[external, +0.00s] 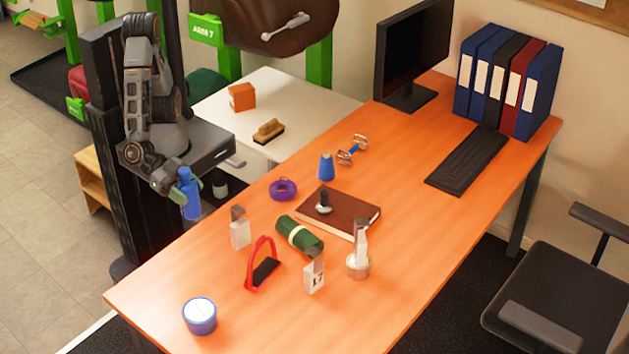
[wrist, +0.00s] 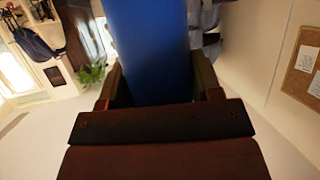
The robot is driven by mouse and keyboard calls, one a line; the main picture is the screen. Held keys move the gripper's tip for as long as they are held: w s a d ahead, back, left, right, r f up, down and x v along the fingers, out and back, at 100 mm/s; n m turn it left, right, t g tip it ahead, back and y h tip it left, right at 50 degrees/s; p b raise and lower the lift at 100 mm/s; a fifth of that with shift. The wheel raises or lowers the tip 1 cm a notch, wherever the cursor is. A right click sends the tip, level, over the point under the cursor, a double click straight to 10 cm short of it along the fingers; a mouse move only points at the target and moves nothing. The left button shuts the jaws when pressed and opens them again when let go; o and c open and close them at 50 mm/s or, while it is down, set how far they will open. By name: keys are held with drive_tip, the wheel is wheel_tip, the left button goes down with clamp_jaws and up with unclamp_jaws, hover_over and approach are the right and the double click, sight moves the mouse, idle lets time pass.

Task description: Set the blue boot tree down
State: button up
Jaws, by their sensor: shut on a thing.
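The blue boot tree (external: 191,203) is upright in my gripper (external: 186,189), at the left edge of the orange table in the external view. I cannot tell whether its lower end is clear of the table. In the wrist view the blue boot tree (wrist: 150,45) fills the space between the two fingers of my gripper (wrist: 158,88), which are shut on it. Its far end is out of that view.
The orange table (external: 420,185) holds a white-lidded blue tub (external: 200,316), a red-handled item (external: 262,263), a green roll (external: 299,235), a purple ring (external: 283,189), a blue cone (external: 326,167) and a brown book (external: 345,215). The table's front left is mostly bare.

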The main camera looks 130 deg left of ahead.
wheel_tip(320, 180, down, 14)
drive_tip(key=shift+f+b, duration=0.15)
drive_tip(key=shift+b, duration=0.4)
drive_tip(key=shift+f, duration=0.15)
drive_tip(key=o, duration=1)
drive_tip(key=shift+r, duration=0.35)
drive_tip(key=v, duration=1.2)
drive_tip(key=shift+f, duration=0.1)
